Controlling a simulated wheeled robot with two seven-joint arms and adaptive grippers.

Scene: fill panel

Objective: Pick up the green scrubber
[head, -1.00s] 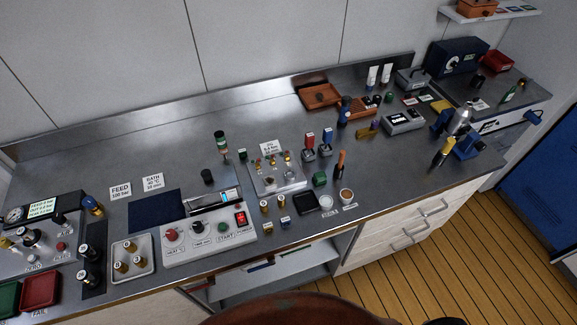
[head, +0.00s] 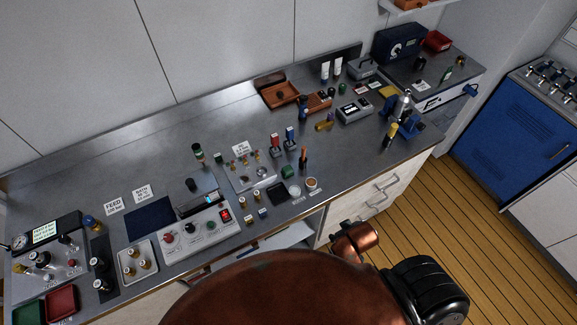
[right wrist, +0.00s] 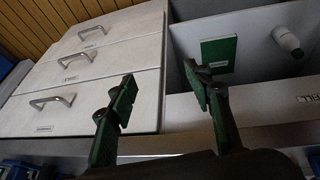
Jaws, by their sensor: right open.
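In the right wrist view a flat green rectangle (right wrist: 219,54) with a pale edge is in an open compartment below the worktop; it may be the scrubber. A small green block (head: 287,173) on the worktop beside a black tray also shows in the head view; I cannot tell for certain which is the scrubber. My right gripper (right wrist: 160,88) is open, with nothing between its fingers. My left gripper is not in view.
A white bottle (right wrist: 288,42) is in the same compartment, right of the green rectangle. White drawers with handles (right wrist: 53,100) stand to its left. The steel worktop (head: 130,165) carries instruments, stamps and a control box (head: 199,233). The wooden floor (head: 430,200) in front is clear.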

